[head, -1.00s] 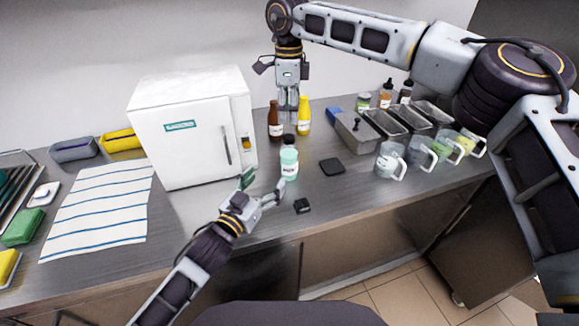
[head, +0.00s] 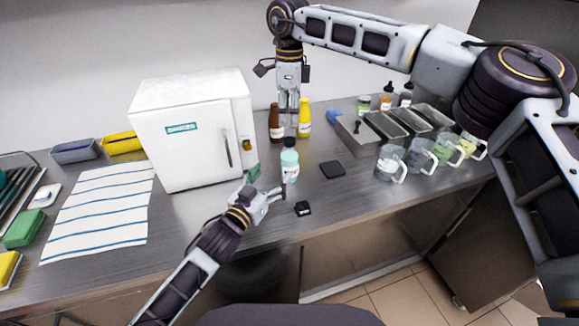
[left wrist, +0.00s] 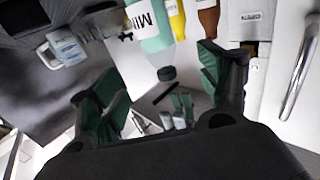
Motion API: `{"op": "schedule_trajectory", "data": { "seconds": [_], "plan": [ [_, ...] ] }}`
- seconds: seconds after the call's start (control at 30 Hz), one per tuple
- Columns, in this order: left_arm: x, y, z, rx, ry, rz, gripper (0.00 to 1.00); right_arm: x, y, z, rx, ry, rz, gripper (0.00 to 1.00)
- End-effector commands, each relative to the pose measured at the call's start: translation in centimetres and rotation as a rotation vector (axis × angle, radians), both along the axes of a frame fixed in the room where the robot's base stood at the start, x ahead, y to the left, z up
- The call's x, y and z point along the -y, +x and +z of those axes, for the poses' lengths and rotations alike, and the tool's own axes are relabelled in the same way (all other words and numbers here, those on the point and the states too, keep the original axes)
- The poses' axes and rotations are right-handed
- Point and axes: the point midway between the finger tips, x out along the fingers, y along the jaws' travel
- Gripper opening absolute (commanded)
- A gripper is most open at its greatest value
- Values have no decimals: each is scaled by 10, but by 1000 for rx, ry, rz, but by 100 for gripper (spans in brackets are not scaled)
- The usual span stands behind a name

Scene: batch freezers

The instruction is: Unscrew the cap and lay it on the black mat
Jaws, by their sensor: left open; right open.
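A mint-green bottle (head: 290,168) with a white label stands upright on the counter, its dark cap (head: 289,142) on top. The bottle also shows upside down in the left wrist view (left wrist: 150,38), with the cap (left wrist: 166,74) toward the space between the fingers. My left gripper (head: 268,182) is open and empty, just left of and in front of the bottle, its green-padded fingers (left wrist: 160,95) spread. My right gripper (head: 289,118) points down above the cap, open, with its fingers fairly close together and nothing visible between them. The black mat (head: 332,169) lies bare, right of the bottle.
A white freezer (head: 190,150) stands close left. Brown (head: 275,122) and yellow (head: 304,118) bottles stand behind. A small black object (head: 303,208) lies in front. Metal trays (head: 385,126) and glass jugs (head: 390,163) stand right.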

Motion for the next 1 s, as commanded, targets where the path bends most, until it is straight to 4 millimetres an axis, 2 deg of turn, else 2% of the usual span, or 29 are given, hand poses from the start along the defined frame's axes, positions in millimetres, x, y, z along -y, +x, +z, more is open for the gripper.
{"op": "schedule_trajectory", "data": {
  "seconds": [1.0],
  "plan": [
    [36, 69, 0, 0, 1, -1, 77, 0, 0, 0, 0, 0, 0, 50]
  ]
}}
